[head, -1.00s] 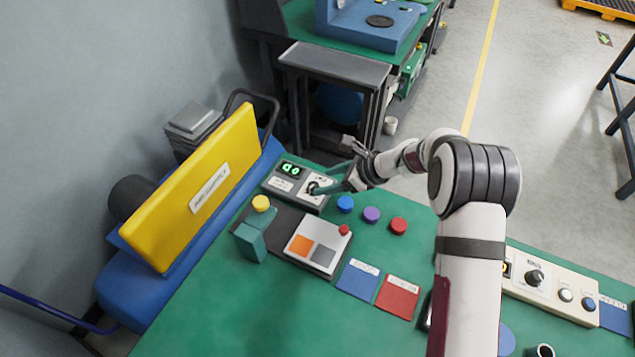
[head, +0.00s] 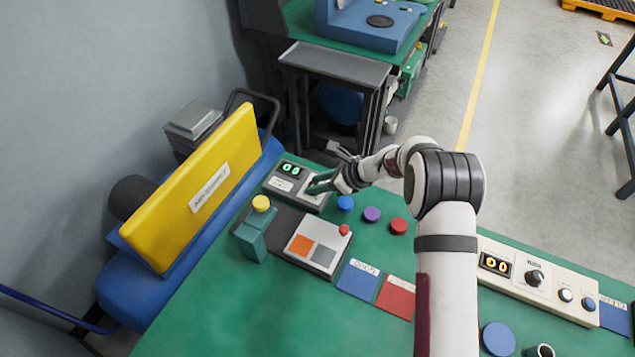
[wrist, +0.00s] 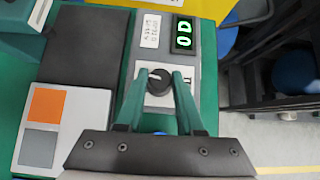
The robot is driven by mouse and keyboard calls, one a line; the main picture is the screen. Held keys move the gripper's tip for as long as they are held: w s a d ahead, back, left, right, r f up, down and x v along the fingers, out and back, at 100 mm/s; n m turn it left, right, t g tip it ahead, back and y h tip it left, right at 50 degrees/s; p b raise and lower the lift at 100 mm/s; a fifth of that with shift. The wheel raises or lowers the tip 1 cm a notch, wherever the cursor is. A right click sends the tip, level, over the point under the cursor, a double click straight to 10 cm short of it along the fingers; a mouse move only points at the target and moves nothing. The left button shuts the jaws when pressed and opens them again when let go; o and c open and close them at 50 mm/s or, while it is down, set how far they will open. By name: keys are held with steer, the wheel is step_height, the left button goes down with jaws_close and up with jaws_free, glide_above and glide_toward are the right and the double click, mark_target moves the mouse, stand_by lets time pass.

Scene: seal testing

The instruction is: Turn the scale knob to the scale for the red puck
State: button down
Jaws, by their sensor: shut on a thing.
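The scale knob (wrist: 159,84) is black and round with a light pointer mark. It sits on a white plate of a grey unit (head: 296,188) with a green digit display (wrist: 184,35). My gripper (head: 314,186) has teal fingers; in the wrist view my gripper (wrist: 162,76) has one finger on each side of the knob, shut on it. In the head view the fingers hide the knob. The red puck (head: 398,226) stands on the green table right of the purple puck (head: 371,214) and blue puck (head: 345,203).
A press-like unit with a yellow cap (head: 260,204) and a white panel (head: 318,250) stand in front. Blue and red cards (head: 357,279) lie nearby. A cream box (head: 515,284) with a dark knob is at the right. A yellow panel (head: 195,190) stands at the left.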

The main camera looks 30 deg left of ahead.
steer(key=shift+w+n+g, duration=0.1)
steer(key=shift+n+g, duration=0.2)
steer(key=shift+w+n+g+h, duration=0.2)
steer(key=shift+n+g+h, duration=0.3)
steer(key=shift+n+g, duration=1.65)
steer(key=shift+n+t, duration=0.25)
steer(key=shift+n, duration=0.2)
steer(key=c, duration=0.5)
jaws_free()
steer(key=shift+c, duration=0.2)
steer(key=v, duration=1.2)
